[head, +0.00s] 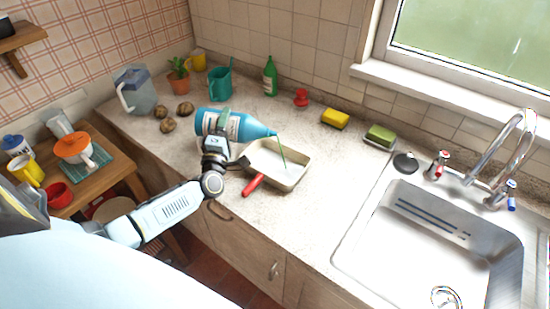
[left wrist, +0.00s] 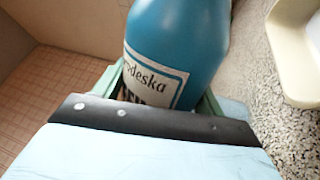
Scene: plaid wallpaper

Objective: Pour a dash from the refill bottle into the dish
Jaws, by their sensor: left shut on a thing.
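The refill bottle (head: 235,126) is blue with a white label. My left gripper (head: 222,132) is shut around its body and holds it lying nearly level above the counter, its narrow tip to the right. The bottle also fills the middle of the left wrist view (left wrist: 180,40), between the green fingers (left wrist: 160,95). The dish (head: 303,163) is a cream rectangular pan with a red handle, standing on the counter. A thin green stream runs from the bottle's tip down into the dish. The dish's rim shows at the right of the left wrist view (left wrist: 292,58). My right gripper is out of view.
A green bottle (head: 270,77), a red item (head: 301,98), a yellow sponge (head: 335,118) and a green sponge (head: 380,134) stand along the back wall. Potatoes (head: 168,125), a jug (head: 134,90) and a teal can (head: 219,83) are behind left. The sink (head: 440,235) is right.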

